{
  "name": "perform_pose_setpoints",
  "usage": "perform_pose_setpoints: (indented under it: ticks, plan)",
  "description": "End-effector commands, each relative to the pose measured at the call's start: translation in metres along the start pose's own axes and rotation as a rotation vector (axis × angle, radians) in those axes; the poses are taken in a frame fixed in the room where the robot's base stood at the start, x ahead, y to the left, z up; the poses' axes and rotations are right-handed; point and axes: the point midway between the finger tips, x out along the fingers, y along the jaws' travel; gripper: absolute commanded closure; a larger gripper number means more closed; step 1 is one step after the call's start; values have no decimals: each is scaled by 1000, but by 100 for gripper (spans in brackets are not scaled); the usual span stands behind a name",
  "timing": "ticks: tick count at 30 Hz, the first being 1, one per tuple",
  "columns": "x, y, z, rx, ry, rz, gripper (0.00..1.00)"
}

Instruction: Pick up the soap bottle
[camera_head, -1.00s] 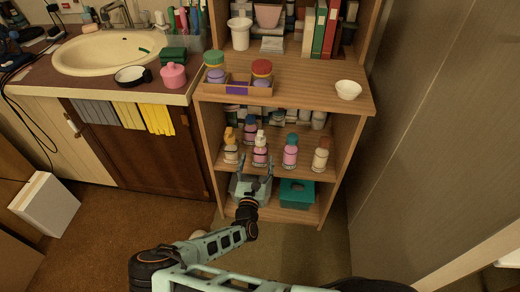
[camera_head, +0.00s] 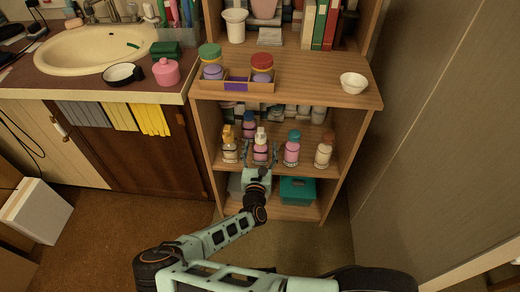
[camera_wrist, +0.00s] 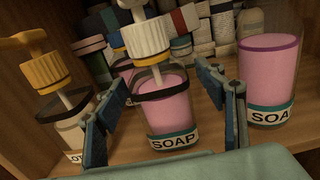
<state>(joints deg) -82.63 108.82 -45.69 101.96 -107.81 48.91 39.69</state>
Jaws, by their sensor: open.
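Several pump bottles stand upright on the middle shelf. The pink soap bottle with a white pump (camera_head: 261,148) is in the middle, and its "SOAP" label shows in the wrist view (camera_wrist: 168,112). My gripper (camera_head: 259,160) is in front of it, fingers pointing into the shelf. In the wrist view the open fingers (camera_wrist: 168,110) lie on either side of this bottle, with gaps visible. A yellow-pump bottle (camera_wrist: 60,90) is left of the left finger.
Small jars (camera_wrist: 200,35) line the shelf's back. A teal box (camera_head: 298,191) is below. The cabinet top (camera_head: 310,80) overhangs the shelf.

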Motion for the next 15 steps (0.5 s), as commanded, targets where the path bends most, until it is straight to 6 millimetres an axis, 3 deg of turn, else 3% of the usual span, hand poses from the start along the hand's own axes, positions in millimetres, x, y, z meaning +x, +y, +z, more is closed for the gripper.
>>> perform_pose_setpoints:
  ticks: [4,15]
  plan:
    - [0,0,0,0,0,0,36]
    - [0,0,0,0,0,0,77]
